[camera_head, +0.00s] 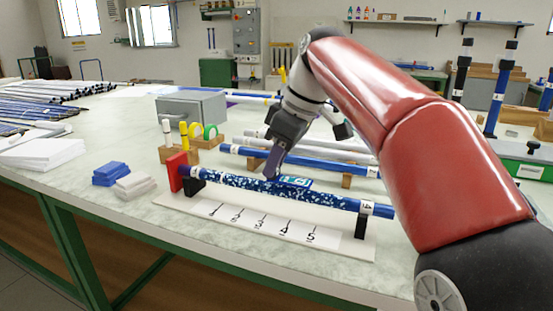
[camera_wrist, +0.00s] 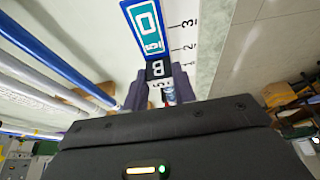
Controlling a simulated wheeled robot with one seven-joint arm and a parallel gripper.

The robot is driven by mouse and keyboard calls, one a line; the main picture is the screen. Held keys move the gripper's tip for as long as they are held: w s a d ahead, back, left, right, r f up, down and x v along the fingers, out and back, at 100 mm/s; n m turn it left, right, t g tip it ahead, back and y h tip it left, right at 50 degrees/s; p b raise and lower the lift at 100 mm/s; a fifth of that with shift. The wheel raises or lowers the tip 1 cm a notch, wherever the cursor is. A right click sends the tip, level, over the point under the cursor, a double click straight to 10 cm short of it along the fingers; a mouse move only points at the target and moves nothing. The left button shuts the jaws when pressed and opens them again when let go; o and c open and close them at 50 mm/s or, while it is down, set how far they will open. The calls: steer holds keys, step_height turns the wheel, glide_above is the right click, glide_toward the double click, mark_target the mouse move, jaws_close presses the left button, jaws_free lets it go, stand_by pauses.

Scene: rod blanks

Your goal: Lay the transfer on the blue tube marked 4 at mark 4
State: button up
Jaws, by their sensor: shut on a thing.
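The blue tube marked 4 (camera_head: 330,200) is speckled white over much of its length. It lies across black supports, its left end at a red stop (camera_head: 176,171) and its label 4 at the right end. A white board (camera_head: 200,222) in front carries marks 1 to 5; mark 4 (camera_head: 284,228) is right of its middle. My gripper (camera_head: 272,176) is shut on the transfer (camera_head: 296,182), a blue-and-teal strip at the tube's upper side. In the wrist view the transfer (camera_wrist: 146,28) extends out from between my fingers (camera_wrist: 160,88). Whether it touches the tube is unclear.
Another blue tube (camera_head: 325,163) and white tubes (camera_head: 310,143) lie behind on wooden blocks. Blue (camera_head: 110,174) and white (camera_head: 134,184) pads lie left of the board. A grey box (camera_head: 192,107) and tape rolls (camera_head: 208,131) stand behind.

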steer(key=shift+f, duration=0.6)
stand_by(1.3)
steer(key=shift+r, duration=0.1)
step_height(320, 180, up, 2)
steer(key=shift+r+p, duration=0.2)
steer(key=shift+p, duration=0.8)
steer(key=shift+r, duration=2.25)
